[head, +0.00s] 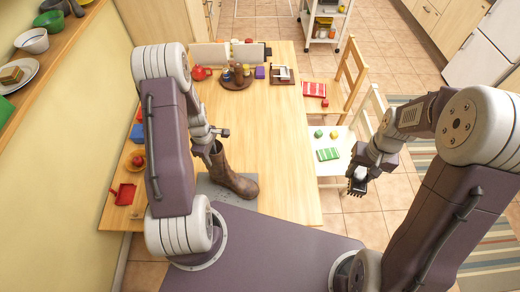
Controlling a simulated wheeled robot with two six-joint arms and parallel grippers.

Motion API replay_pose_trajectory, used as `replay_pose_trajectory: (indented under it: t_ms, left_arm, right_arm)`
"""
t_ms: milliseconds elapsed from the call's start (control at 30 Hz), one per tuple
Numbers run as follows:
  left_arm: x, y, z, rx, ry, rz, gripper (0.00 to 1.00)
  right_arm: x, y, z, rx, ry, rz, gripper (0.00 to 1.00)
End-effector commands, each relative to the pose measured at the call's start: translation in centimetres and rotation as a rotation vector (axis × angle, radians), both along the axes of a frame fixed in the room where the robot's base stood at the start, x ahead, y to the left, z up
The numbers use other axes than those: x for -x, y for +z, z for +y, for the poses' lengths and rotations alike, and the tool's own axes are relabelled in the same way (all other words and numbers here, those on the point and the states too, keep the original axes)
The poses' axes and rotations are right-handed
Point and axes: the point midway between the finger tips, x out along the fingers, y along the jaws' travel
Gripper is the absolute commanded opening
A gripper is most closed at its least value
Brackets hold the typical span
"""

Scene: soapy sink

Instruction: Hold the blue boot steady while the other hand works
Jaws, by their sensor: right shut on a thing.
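A brown boot (236,184) stands upright on a grey mat (216,196) at the near end of the wooden table, toe pointing right. I see no blue boot. My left gripper (213,146) is at the top of the boot's shaft; its fingers are small and partly hidden, so I cannot tell whether it grips the rim. My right gripper (358,184) is out to the right, past the table edge and apart from the boot. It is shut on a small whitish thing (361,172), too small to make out.
A round brown tray (236,83) with small items and a red teapot (200,72) are at the table's far end. A red dustpan (124,193) lies at left. A white chair (345,143) holding small items stands at right. The middle of the table is clear.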

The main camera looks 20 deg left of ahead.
Motion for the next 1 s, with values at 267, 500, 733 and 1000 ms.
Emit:
replay_pose_trajectory:
  t_ms: [267, 500, 733, 1000]
  left_arm:
    - [-0.1, -4.0, 0.0, 0.001, -0.001, 0.001, 0.39]
    - [-0.1, -4.6, 0.0, 0.000, -0.001, -0.001, 0.39]
    - [-0.1, -4.6, 0.0, 0.000, -0.001, -0.001, 0.02]
    - [-0.1, -4.6, 0.0, 0.000, -0.001, -0.001, 0.00]
  right_arm:
    - [0.0, 1.3, 0.0, 0.000, 0.000, 0.000, 0.13]
    - [0.0, 1.3, 0.0, 0.000, 0.000, 0.000, 0.13]
    - [0.0, 1.3, 0.0, 0.000, 0.000, 0.000, 0.13]
    - [0.0, 1.3, 0.0, 0.000, 0.000, 0.000, 0.13]
